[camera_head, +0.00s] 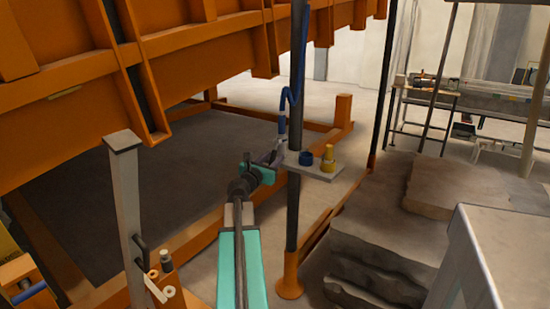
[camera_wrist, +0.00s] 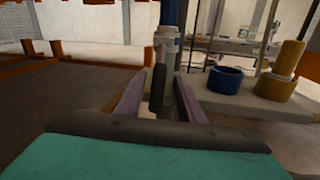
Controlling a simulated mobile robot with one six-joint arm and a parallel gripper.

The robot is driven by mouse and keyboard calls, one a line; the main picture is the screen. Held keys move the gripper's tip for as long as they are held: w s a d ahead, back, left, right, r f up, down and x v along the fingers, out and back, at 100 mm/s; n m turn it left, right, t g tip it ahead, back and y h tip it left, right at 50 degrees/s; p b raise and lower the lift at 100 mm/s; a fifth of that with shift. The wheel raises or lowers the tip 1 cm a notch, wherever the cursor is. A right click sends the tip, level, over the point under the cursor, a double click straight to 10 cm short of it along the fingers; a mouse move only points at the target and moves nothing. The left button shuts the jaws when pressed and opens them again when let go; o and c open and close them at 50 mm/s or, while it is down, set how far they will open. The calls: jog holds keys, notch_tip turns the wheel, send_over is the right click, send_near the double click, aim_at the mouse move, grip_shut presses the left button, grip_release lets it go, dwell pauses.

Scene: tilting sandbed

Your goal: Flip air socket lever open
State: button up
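The air socket (camera_wrist: 167,44) is a silver-grey metal fitting, upright just ahead of my gripper in the wrist view. Its dark lever (camera_wrist: 157,88) hangs down in front of it, roughly vertical. My gripper (camera_wrist: 157,92) has its two purple fingers apart, one on each side of the lever, with visible gaps. I cannot tell how far the fingertips reach around the lever. In the head view, my gripper (camera_head: 276,155) is beside the dark post, below the blue hose (camera_head: 284,108). The socket is too small to make out clearly there.
A grey plate (camera_head: 328,174) on the dark post (camera_head: 294,215) carries a blue ring (camera_head: 306,158) and a yellow stepped cylinder (camera_head: 328,158), right of my gripper. The orange sandbed frame (camera_head: 180,45) rises above and left. Stone steps (camera_head: 380,240) are at right.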

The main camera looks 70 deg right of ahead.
jog(key=shift+d, duration=0.45)
jog(key=shift+c, duration=0.3)
